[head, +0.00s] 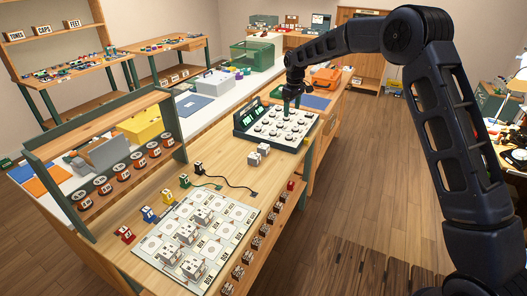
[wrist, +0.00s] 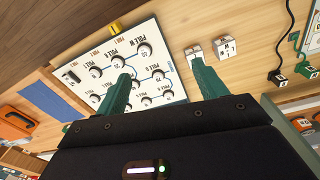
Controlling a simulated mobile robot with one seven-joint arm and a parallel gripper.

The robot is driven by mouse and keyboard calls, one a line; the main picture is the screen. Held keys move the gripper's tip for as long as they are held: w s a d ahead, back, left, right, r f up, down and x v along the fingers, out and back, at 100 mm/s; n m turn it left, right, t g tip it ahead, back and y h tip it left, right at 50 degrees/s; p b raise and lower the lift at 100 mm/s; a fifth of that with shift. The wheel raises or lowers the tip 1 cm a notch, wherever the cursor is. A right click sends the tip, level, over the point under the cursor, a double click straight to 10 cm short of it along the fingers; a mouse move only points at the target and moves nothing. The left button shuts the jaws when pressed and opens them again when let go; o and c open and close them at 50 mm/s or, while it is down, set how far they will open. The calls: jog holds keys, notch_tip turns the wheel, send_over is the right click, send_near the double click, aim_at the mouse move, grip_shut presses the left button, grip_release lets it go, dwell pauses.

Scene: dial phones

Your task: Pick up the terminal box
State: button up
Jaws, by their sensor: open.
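My gripper (head: 291,105) hangs over the sloped white panel with round knobs (head: 270,130) on the bench. In the wrist view my gripper's (wrist: 157,65) two green fingers are spread apart with nothing held between them. Two small pale boxes stand on the wood beside the panel: one box (head: 264,148) and another box (head: 254,158). They also show in the wrist view, one box (wrist: 194,54) by the right fingertip and the other box (wrist: 225,45) further right. Similar white boxes (head: 201,217) stand on a printed board. I cannot tell which one is the terminal box.
A black cable (head: 229,184) lies on the bench near small coloured blocks (head: 148,213). The printed board (head: 232,212) fills the near bench. Bare wood lies around the two boxes.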

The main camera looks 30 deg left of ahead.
aim_at(264, 146)
jog(key=s+a+f+n, duration=0.2)
jog(key=s+a+f, duration=0.3)
jog(key=a+f, duration=0.6)
jog(key=shift+s+f, duration=0.2)
jog(key=shift+f, duration=2.45)
jog(key=shift+s+f, duration=0.15)
jog(key=shift+f, duration=2.5)
jog(key=c, duration=1.1)
jog(key=shift+r, duration=0.1)
